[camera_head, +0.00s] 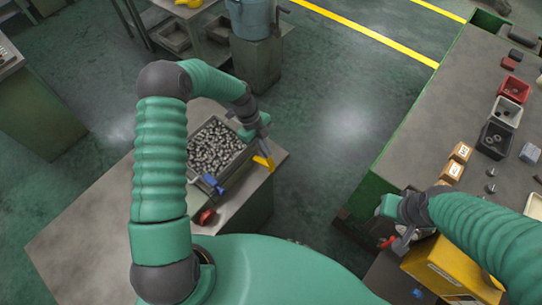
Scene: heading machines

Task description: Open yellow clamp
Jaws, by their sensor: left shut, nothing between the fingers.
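The yellow clamp (264,162) sits at the right edge of the metal bin (243,166) filled with small dark parts, on the grey table at left. My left gripper (258,133) is just above the yellow clamp, close to it, and is shut with nothing held. Whether its tips touch the clamp is unclear. My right gripper (386,208) is far off at the lower right, beside the long green-sided bench; its fingers are too small to read.
A blue clamp (212,184) and a red one (207,216) lie near the bin's front. The long bench (425,140) at right carries small bins and boxes (461,152). A yellow box (445,268) stands below my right arm. Open floor lies between the tables.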

